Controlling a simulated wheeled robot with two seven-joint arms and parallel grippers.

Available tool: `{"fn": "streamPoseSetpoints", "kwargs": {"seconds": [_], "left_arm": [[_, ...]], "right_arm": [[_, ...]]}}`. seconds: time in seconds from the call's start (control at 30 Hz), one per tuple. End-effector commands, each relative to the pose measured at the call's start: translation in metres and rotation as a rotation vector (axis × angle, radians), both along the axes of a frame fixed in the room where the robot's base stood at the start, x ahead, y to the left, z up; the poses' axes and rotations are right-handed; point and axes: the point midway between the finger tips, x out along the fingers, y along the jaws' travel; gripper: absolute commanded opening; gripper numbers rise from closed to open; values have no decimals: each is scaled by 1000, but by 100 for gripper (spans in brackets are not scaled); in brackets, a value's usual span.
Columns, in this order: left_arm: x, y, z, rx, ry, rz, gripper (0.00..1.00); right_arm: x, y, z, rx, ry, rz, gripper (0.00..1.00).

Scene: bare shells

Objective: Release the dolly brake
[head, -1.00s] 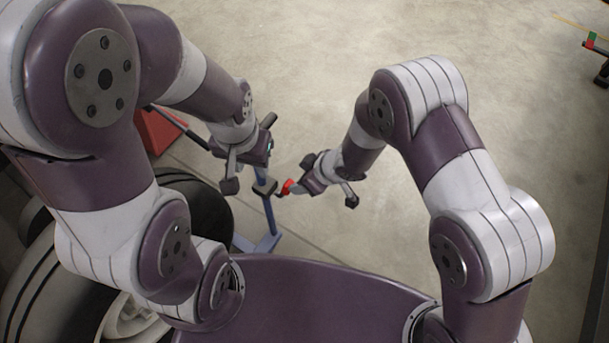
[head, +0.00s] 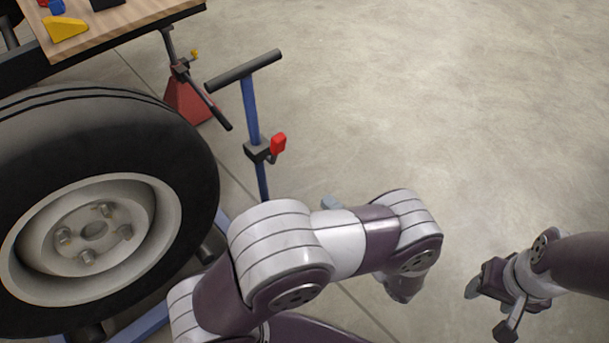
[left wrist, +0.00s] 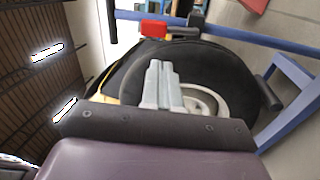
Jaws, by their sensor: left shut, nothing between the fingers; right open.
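The dolly stands beside the tyre, with a blue post (head: 250,108) and a black T-handle (head: 243,69). Its red brake lever (head: 278,144) sits at a black bracket (head: 258,151) on the post and points upward. The lever also shows in the left wrist view (left wrist: 155,29). My left gripper (left wrist: 163,85) is shut and empty, apart from the lever, with the tyre behind its fingers. In the head view my left arm hides most of it. My right gripper (head: 487,312) is open and empty at the lower right, well away from the post.
A large tyre (head: 190,150) fills the left side. A wooden bench top (head: 130,14) with coloured blocks is at the upper left. A red jack stand (head: 187,100) stands behind the post. The concrete floor (head: 430,110) to the right is clear.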

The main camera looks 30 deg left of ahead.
Motion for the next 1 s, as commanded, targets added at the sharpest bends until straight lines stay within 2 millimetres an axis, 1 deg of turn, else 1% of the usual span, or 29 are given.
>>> {"fn": "streamPoseSetpoints", "kwargs": {"seconds": [0.03, 0.07, 0.17, 0.23, 0.5, 0.7, 0.83, 1.0], "left_arm": [[-2, 0, 7, 17, -48, 1, 0], [-2, 1, 9, 19, -70, -2, 0], [1, 9, 10, 11, -86, -7, 0], [6, 19, 13, 10, -86, -5, 0], [27, 72, 25, 9, -84, -4, 0], [42, 106, 33, 9, -82, -6, 0], [48, 119, 38, 8, -83, -7, 0], [51, 126, 40, 9, -81, -10, 0]], "right_arm": [[-2, 0, 0, 0, 13, 7, 60], [-3, 0, -1, -2, 16, 12, 60], [-2, 0, -3, -2, 15, 18, 60], [-2, 0, -5, -2, 14, 18, 60], [-2, 0, -16, -4, 12, 19, 60], [-1, 0, -24, -4, 12, 19, 60], [-1, 0, -28, -4, 12, 19, 60], [-1, 0, -28, -4, 12, 19, 60]]}}
